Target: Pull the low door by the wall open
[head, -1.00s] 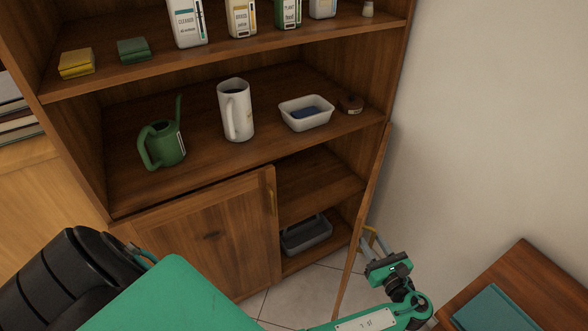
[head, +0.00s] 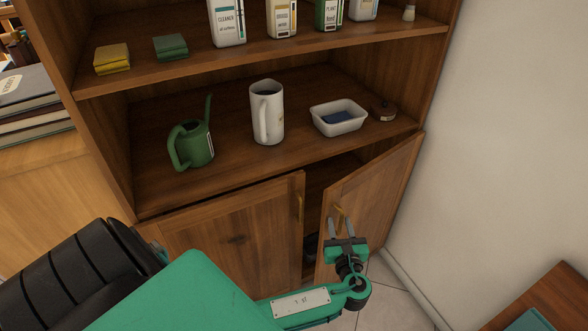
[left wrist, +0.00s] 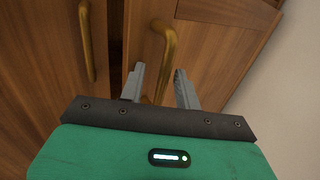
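The low door by the wall (head: 375,198) is the right door of the cupboard. It stands partly open, with a dark gap between it and the shut left door (head: 225,235). Its curved brass handle (head: 340,216) also shows in the left wrist view (left wrist: 167,45). My left gripper (head: 346,226) is at the outer face of this door, by the handle. Its two grey fingers (left wrist: 160,82) are apart, with the lower part of the handle seen between them. I cannot tell whether they touch it. My right gripper is not in view.
The shelf above holds a green watering can (head: 192,143), a white jug (head: 267,112), a white tub (head: 338,118) and a small brown object (head: 383,111). The pale wall (head: 510,120) is close on the right. A wooden table corner (head: 550,300) is at lower right.

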